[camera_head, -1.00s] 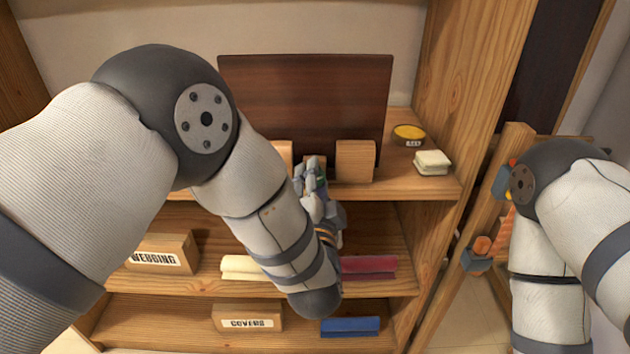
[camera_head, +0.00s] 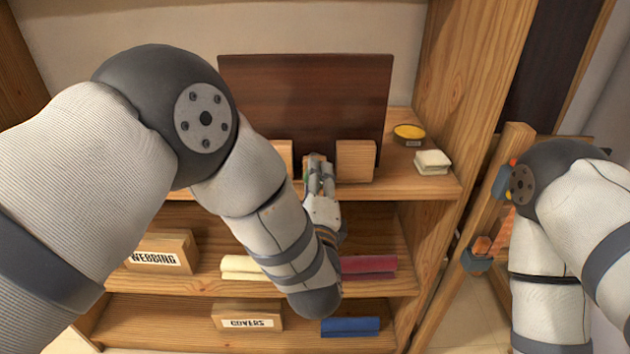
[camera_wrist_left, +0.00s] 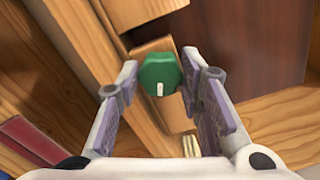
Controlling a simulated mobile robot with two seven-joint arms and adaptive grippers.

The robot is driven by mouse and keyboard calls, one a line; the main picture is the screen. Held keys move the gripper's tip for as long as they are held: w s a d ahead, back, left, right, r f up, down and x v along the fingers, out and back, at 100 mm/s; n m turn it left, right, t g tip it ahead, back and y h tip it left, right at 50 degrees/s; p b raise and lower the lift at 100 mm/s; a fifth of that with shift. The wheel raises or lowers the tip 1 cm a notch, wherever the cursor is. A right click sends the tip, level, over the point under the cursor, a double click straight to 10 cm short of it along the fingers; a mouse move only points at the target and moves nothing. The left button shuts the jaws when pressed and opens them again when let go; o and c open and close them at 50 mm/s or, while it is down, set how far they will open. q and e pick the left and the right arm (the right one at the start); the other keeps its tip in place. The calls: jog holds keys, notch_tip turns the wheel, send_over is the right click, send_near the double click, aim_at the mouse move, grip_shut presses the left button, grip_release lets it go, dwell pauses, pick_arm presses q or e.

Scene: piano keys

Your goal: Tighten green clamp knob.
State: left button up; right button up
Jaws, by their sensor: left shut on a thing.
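The green clamp knob (camera_wrist_left: 161,73) shows in the left wrist view, with a white mark on its face pointing down in the picture. My left gripper (camera_wrist_left: 160,85) has one finger on each side of the knob and is shut on it. In the head view my left gripper (camera_head: 322,178) is at the front of the upper shelf, between two wooden blocks. The knob is mostly hidden there by the fingers. My right arm is at the right edge; its gripper is not in view.
A dark brown panel (camera_head: 305,100) stands upright behind the wooden block (camera_head: 355,161). A yellow tin (camera_head: 409,132) and a pale stack (camera_head: 432,161) lie to the right. Boxes (camera_head: 160,253) and folded cloths fill lower shelves. A wooden frame (camera_head: 497,208) stands beside my right arm.

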pick_arm(q)
jog(key=m, duration=0.5)
jog(key=shift+m, duration=0.4)
dwell(0.4)
jog(key=o, duration=1.2)
jog(key=shift+c, duration=0.2)
jog(key=shift+s, duration=0.1)
jog(key=s, duration=1.2)
jog(key=shift+w, duration=0.1)
